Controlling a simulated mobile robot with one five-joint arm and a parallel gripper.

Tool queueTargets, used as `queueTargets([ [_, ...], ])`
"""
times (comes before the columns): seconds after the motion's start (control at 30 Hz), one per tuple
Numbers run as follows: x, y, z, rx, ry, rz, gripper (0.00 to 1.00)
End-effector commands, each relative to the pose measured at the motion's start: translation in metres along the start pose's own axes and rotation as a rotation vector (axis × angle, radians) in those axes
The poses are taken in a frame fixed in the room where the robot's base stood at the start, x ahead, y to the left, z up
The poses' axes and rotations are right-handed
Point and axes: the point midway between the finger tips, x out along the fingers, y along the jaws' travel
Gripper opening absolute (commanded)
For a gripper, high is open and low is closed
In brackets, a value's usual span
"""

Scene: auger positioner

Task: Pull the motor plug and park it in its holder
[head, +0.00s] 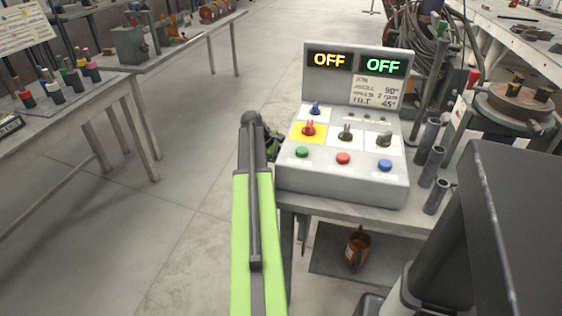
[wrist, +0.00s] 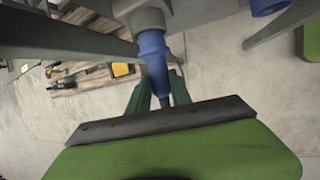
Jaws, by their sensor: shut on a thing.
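A blue plug (wrist: 154,62) shows in the wrist view, with its upper end against a grey socket-like part (wrist: 146,20); I cannot tell how deeply it sits. My gripper (wrist: 158,98) is shut on the lower end of the plug, with green fingers on both sides. In the head view, my gripper (head: 272,146) is a small dark green shape at the left side of the control box (head: 345,185), mostly hidden behind my arm. The plug is not visible there. I cannot identify the plug's holder with certainty.
The control box has two displays reading OFF (head: 329,60), knobs and buttons, and stands on a grey table (head: 390,209). Dark upright tubes (head: 428,133) stand to its right. Open floor (head: 190,200) lies to the left.

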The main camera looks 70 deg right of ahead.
Motion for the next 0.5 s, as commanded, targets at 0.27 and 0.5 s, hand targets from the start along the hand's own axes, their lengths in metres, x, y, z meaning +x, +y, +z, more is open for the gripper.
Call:
queueTargets([
  [0.27, 0.003, 0.0, 0.006, 0.0, 0.0, 0.0, 0.0],
  [0.5, 0.005, 0.0, 0.012, -0.001, 0.0, 0.0, 0.0],
])
